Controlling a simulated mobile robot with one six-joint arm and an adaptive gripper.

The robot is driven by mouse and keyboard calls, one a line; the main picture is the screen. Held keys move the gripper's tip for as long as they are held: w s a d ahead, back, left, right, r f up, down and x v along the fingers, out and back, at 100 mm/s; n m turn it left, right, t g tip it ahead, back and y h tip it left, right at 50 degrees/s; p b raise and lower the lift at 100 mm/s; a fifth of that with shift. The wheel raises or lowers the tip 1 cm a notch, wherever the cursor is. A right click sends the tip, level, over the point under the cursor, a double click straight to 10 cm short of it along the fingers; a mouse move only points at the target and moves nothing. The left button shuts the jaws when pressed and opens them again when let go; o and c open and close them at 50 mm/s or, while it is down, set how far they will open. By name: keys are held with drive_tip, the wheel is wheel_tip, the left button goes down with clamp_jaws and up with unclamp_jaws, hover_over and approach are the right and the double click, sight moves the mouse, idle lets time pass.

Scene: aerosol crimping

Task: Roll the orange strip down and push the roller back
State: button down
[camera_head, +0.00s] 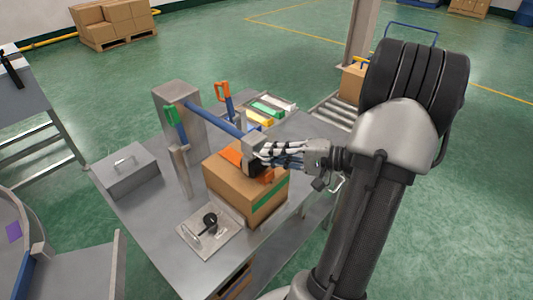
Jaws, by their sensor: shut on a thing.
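A cardboard box (230,181) stands on the grey metal bench. An orange strip (231,157) lies on its top, and another bit of orange shows near the right top edge, by my gripper. A blue arm (214,119) runs from a grey post to a grey roller head (252,146) over the box top. My gripper (265,152) comes in from the right and is shut at this roller head. The fingers hide much of the contact, and whether the roller touches the strip cannot be told.
A green strip (270,194) is on the box's front right side. A plate with a black knob (210,222) lies in front of the box. A grey lidded case (126,167) is at left. Coloured trays (267,109) and an orange-handled tool (224,94) stand behind.

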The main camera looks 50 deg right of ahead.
drive_tip(key=shift+f, duration=0.3)
drive_tip(key=c, duration=1.8)
unclamp_jaws()
drive_tip(key=shift+o, duration=0.7)
drive_tip(key=shift+r, duration=0.1)
drive_tip(key=v, duration=1.2)
